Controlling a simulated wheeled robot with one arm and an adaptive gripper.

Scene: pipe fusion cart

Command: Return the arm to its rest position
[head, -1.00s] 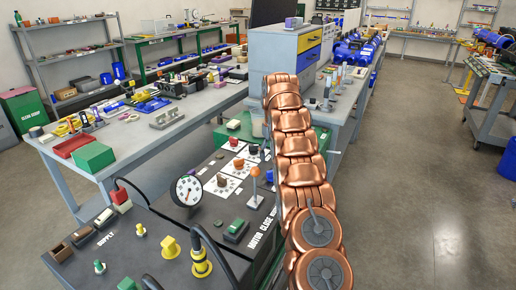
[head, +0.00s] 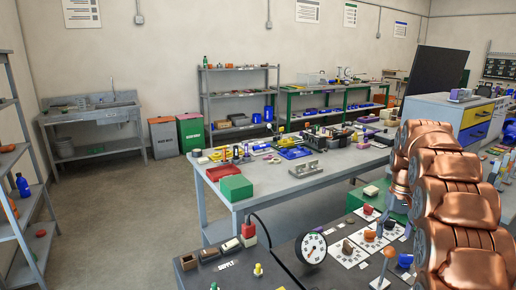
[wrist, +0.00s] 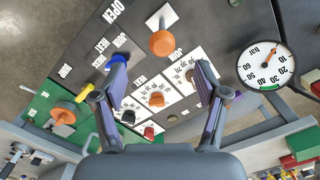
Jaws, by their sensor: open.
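My arm, a chain of copper-coloured links, stands at the right edge of the head view, and its gripper is out of sight there. In the wrist view my gripper (wrist: 160,85) is open, with its two fingers spread apart and nothing between them. Beyond the fingers is the dark control panel (head: 290,262), with white dial cards, an orange-topped lever (wrist: 162,42) and a round pressure gauge (wrist: 266,64). I cannot tell how far the fingertips are from the panel.
A grey workbench (head: 225,190) with a green box (head: 236,188) and a red tray (head: 220,172) stands behind the panel. A grey drawer cabinet (head: 430,108) is behind my arm. Shelving (head: 35,225) stands at the far left. Open floor (head: 120,215) lies between.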

